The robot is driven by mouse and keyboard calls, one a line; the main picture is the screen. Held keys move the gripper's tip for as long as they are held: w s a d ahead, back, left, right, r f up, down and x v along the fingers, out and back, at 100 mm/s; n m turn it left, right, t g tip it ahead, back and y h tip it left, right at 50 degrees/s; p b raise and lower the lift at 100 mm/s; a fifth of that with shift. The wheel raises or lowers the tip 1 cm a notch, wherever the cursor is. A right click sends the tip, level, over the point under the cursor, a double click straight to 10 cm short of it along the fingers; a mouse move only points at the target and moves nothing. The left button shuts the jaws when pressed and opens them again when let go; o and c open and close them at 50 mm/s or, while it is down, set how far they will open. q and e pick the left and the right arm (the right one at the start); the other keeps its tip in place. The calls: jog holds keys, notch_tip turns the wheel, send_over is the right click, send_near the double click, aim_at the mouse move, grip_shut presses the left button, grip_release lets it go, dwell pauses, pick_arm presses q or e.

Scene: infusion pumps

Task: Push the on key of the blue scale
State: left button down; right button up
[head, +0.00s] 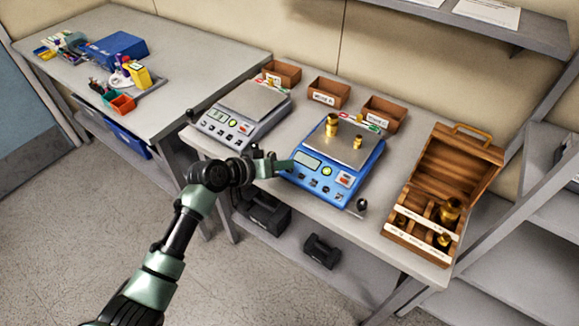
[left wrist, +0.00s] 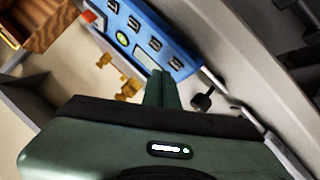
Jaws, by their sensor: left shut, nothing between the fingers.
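The blue scale (head: 347,197) stands on the table, with its display (head: 307,160), a row of dark keys and a red-and-white patch on its sloped front. Its panel with several keys also shows in the left wrist view (left wrist: 174,52). My left gripper (head: 287,164) is shut and empty at the left front edge of the scale, close to the display. Its closed fingers (left wrist: 162,88) point toward the scale in the left wrist view. I cannot read which key is on, or tell whether the fingertips touch.
A grey scale (head: 226,125) stands left of the blue one. Three small wooden boxes (head: 329,92) line the back. An open wooden weight case (head: 455,165) stands at the right. A second table (head: 150,90) with a blue box lies at the left.

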pick_arm(q)
jog(key=r+p, duration=0.2)
jog(key=s+r+p, duration=0.1)
jog(key=p, duration=0.1)
jog(key=a+r+p, duration=0.1)
jog(key=r+p, duration=0.1)
jog(key=shift+s+r, duration=0.2)
jog(key=shift+r, duration=0.15)
